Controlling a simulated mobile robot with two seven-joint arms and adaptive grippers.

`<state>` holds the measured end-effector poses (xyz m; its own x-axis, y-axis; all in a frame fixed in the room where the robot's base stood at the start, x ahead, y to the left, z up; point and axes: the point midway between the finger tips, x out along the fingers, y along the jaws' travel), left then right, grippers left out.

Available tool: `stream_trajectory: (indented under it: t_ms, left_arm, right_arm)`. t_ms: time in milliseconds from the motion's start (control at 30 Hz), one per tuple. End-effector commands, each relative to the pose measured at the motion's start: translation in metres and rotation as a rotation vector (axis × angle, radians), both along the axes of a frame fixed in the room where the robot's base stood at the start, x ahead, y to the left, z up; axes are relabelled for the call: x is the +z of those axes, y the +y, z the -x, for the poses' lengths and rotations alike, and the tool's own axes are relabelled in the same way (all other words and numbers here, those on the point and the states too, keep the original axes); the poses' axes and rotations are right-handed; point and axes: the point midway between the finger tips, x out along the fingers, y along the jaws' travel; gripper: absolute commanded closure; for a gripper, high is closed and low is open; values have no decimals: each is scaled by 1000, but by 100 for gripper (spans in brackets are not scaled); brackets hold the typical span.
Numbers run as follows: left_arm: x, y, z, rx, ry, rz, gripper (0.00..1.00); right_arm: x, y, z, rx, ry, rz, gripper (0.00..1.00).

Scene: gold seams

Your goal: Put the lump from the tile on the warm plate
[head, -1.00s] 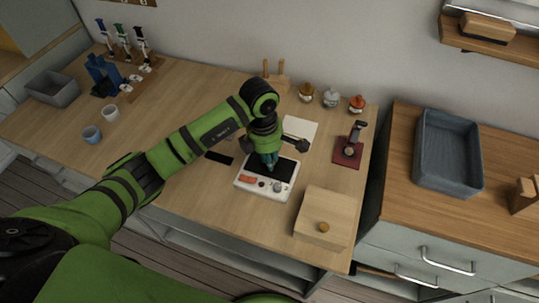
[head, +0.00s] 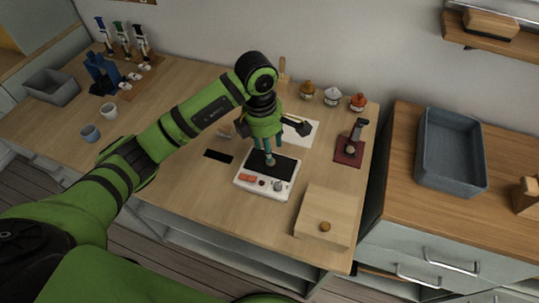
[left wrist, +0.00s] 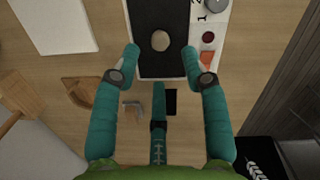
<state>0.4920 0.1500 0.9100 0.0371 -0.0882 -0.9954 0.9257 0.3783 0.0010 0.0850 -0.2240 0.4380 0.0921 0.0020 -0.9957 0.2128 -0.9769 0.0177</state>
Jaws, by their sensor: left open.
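The warm plate (head: 287,169) is a white device with a black top, an orange button and knobs on its front; its black top also fills the upper middle of the left wrist view (left wrist: 149,67). A small beige lump (left wrist: 160,40) lies on that black top; in the head view the lump (head: 270,161) is just below the fingertips. My left gripper (left wrist: 163,52) is open and empty, its teal fingers apart on either side of the lump in the picture and pointing down above the plate (head: 262,152). A small black tile (head: 218,156) lies bare left of the plate. My right gripper is out of view.
A wooden box with a knob (head: 325,213) stands right of the plate. A white sheet (head: 303,130) lies behind, and a dark red pad (head: 349,152) with a black tool is at the right. Several jars line the wall. The table's left middle is clear.

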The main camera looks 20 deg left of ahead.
Motion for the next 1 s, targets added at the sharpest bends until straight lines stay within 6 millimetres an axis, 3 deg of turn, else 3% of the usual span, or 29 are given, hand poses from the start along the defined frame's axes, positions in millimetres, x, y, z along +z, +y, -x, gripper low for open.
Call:
stream_trajectory:
  t_ms: [200,400,1000]
  left_arm:
    - [44,4,0,-1,-5,-1,55]
    - [67,6,2,0,-1,-1,55]
    - [71,6,3,0,1,0,55]
  right_arm:
    - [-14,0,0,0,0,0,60]
    - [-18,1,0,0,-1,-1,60]
    - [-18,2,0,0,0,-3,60]
